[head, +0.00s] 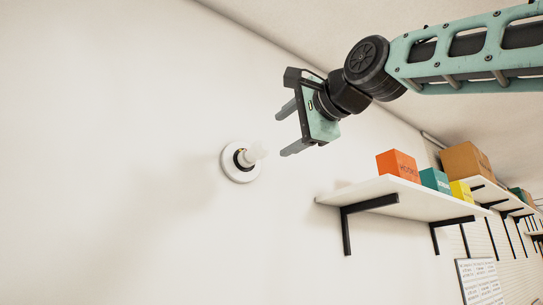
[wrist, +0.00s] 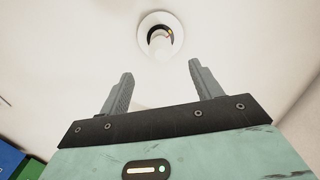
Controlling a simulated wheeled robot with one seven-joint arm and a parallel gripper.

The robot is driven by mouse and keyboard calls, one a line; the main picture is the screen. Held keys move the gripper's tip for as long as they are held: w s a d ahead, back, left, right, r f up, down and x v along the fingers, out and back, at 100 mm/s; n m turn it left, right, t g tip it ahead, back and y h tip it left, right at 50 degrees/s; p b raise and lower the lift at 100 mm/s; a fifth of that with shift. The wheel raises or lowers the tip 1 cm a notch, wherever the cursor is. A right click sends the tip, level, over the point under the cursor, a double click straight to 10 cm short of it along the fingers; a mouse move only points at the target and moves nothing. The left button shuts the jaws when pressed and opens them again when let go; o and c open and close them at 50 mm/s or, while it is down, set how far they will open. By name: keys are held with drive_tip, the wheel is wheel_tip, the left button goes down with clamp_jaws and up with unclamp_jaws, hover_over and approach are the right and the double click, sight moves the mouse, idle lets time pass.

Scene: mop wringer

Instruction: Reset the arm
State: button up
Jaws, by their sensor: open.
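My gripper (head: 285,130) is open and empty, held up near the wall in the head view. In the wrist view its two grey fingers (wrist: 155,88) are spread apart with nothing between them. A round white wall fixture (head: 241,175) with a white bulb-like knob (head: 253,153) is on the wall, to the left of and below the gripper in the head view. In the wrist view the fixture (wrist: 160,35) lies beyond the fingertips, apart from them. My teal arm reaches in from the upper right.
A white shelf (head: 400,197) on black brackets is on the wall at the right. A paper sheet (head: 480,282) hangs below. The wall at left is bare.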

drive_tip(key=b+v, duration=0.2)
drive_tip(key=v, duration=0.5)
drive_tip(key=shift+s+d+b, duration=0.25)
drive_tip(key=shift+s+b, duration=0.1)
drive_tip(key=w+a+f+n+g+h+b, duration=0.1)
drive_tip(key=w+a+f+n+g+b, duration=0.15)
drive_tip(key=f, duration=1.25)
drive_tip(key=w+a+f+n+g+h+b, duration=0.1)
drive_tip(key=a+f+n+g+h+b, duration=0.2)
drive_tip(key=f, duration=1.3)
drive_tip(key=s+f+n+g+h+b, duration=0.1)
drive_tip(key=s+f+n+g, duration=0.15)
drive_tip(key=f, duration=0.95)
drive_tip(key=s+f+n+g+b, duration=0.1)
drive_tip(key=s+f+n+g, duration=0.15)
drive_tip(key=f, duration=0.85)
drive_tip(key=s+d+f+n+g+h+b, duration=0.1)
drive_tip(key=s+d+f+n+g+h, duration=0.1)
drive_tip(key=s+d+f, duration=0.3)
drive_tip(key=s+d+f+n+g+h+b, duration=0.2)
drive_tip(key=s+d+f+n, duration=0.3)
drive_tip(key=s+f, duration=0.7)
wheel_tip(320, 180, down, 8)
drive_tip(key=shift+d+r, duration=0.1)
drive_tip(key=shift+d, duration=0.45)
drive_tip(key=shift+w+g, duration=0.1)
drive_tip(key=shift+g, duration=0.15)
